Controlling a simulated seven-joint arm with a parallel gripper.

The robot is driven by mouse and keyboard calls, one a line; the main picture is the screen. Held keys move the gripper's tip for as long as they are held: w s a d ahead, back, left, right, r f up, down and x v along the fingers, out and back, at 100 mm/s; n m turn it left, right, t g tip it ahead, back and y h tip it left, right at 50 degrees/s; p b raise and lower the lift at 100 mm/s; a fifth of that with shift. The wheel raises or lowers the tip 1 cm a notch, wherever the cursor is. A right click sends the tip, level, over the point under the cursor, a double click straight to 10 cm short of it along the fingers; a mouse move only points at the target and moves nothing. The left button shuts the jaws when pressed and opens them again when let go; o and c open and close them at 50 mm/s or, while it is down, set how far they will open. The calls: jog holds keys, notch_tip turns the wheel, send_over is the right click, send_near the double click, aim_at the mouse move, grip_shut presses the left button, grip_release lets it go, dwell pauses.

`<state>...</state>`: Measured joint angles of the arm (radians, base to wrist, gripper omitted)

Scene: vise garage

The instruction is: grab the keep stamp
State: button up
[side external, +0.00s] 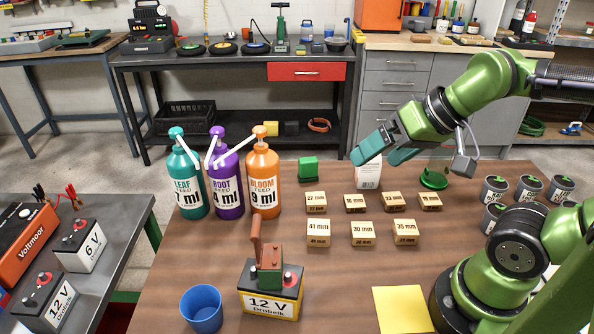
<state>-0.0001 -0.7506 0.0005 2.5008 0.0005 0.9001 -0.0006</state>
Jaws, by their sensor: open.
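No label reading "keep" is legible, so I cannot tell for sure which thing is the keep stamp. A stamp-like thing, a green block with an upright brown handle (268,265), rests on top of the 12 V battery (270,303) at the front of the wooden table. A small green block (308,169) and a round green piece (433,179) lie farther back. My gripper (376,159) is open, with teal fingers, above the back of the table. It is well behind and right of the brown-handled piece, in front of a white labelled container (367,176) that it partly hides.
Three pump bottles, teal (187,182), purple (226,182) and orange (263,182), stand at the back left. Several wooden size blocks (362,233) fill the middle. A blue cup (202,309) stands front left, a yellow sheet (402,309) front right, and grey cups (528,188) far right.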

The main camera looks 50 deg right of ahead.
jog(key=shift+c, duration=0.2)
dwell(0.4)
jog(key=m+g+h, duration=0.3)
jog(key=g, duration=0.3)
send_near(308, 159)
notch_tip(308, 159, down, 7)
jog(key=shift+d+r, duration=0.15)
jog(key=shift+r, duration=0.05)
jog(key=shift+w+d+f, duration=0.1)
jog(key=shift+w+f, duration=0.1)
jog(key=shift+f, duration=0.8)
jog(key=shift+w+d+f, duration=0.1)
jog(key=shift+w+f, duration=0.1)
jog(key=shift+f, duration=0.75)
jog(key=shift+w+d+f, duration=0.15)
jog(key=shift+f, duration=0.85)
